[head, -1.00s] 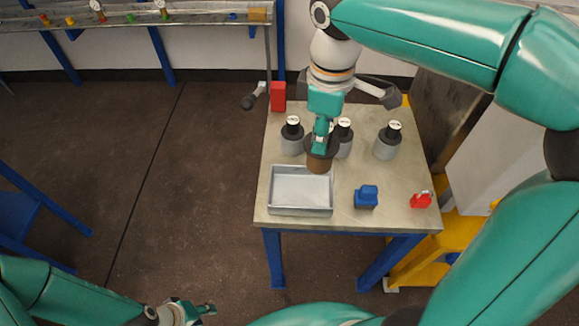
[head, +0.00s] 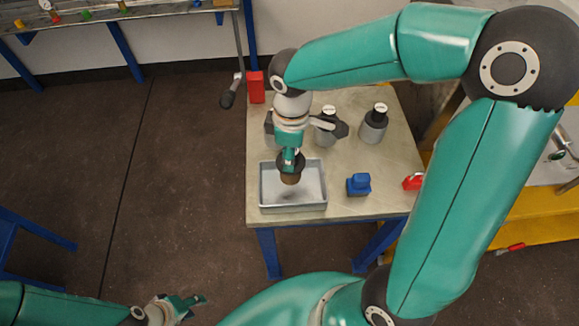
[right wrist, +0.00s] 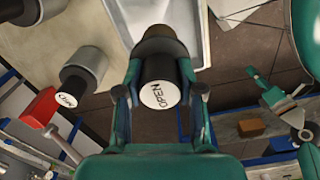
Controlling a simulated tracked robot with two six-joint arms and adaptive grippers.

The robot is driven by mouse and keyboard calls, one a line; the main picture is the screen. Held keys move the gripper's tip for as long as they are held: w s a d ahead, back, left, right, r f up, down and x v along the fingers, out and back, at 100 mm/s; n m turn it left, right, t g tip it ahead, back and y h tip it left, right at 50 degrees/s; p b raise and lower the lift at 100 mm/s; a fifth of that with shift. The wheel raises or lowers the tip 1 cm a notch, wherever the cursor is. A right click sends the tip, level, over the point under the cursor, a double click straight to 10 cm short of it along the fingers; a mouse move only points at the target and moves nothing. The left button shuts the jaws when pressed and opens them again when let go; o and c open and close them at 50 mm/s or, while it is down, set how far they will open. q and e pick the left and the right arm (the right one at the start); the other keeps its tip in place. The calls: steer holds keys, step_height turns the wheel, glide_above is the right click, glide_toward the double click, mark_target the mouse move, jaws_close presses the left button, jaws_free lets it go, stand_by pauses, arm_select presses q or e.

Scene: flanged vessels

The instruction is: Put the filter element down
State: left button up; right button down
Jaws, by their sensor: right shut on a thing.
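My right gripper (head: 290,160) is shut on the filter element (head: 290,179), a brown cylinder under a black flange and cap. It hangs upright over the grey metal tray (head: 265,190), with a dark shadow on the tray floor; I cannot tell whether it touches. In the right wrist view the fingers (right wrist: 160,95) clasp the black cap with a round white label, and the brown element (right wrist: 165,34) shows beyond, against the pale tray (right wrist: 128,25). My left gripper (head: 185,304) is low at the left, away from the table; its jaw opening is unclear.
Behind the tray on the table (head: 335,175) stand grey vessels with black tops, one (head: 374,125) clear, others partly hidden by my wrist. A blue block (head: 358,184) and a red object (head: 412,182) lie right of the tray. A red box (head: 255,88) is at the back-left corner.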

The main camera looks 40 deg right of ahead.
steer(key=shift+s+f, duration=0.1)
steer(key=shift+f, duration=2.7)
steer(key=shift+f, duration=0.1)
steer(key=c, duration=0.7)
jaws_free()
step_height(320, 180, up, 12)
steer(key=shift+r, duration=0.1)
